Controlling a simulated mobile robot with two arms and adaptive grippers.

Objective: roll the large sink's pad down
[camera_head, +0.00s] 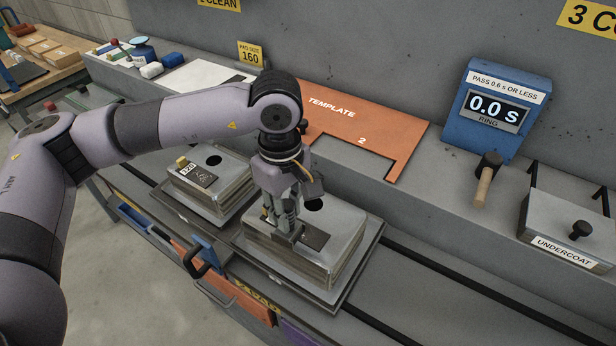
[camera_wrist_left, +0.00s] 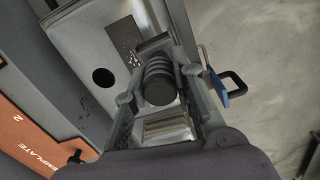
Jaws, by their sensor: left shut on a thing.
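The large sink (camera_head: 332,262) lies upside down on a dark tray, its shiny steel base up, with a round drain hole (camera_head: 313,203) in it. A dark speckled pad (camera_head: 316,239) lies on that base; it also shows in the left wrist view (camera_wrist_left: 124,36). My left gripper (camera_head: 287,230) reaches down over the large sink, by the pad's left end. It is shut on a dark ribbed cylinder, seemingly a roller (camera_wrist_left: 160,82). Whether the roller touches the pad is hidden. My right gripper is not in view.
A smaller upturned sink (camera_head: 208,187) with a pad marked 120 stands to the left. Behind are an orange template (camera_head: 350,112), a blue ring gauge reading 0.0 s (camera_head: 489,108) and a wooden-handled mallet (camera_head: 486,178). An undercoat box (camera_head: 568,225) stands at right.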

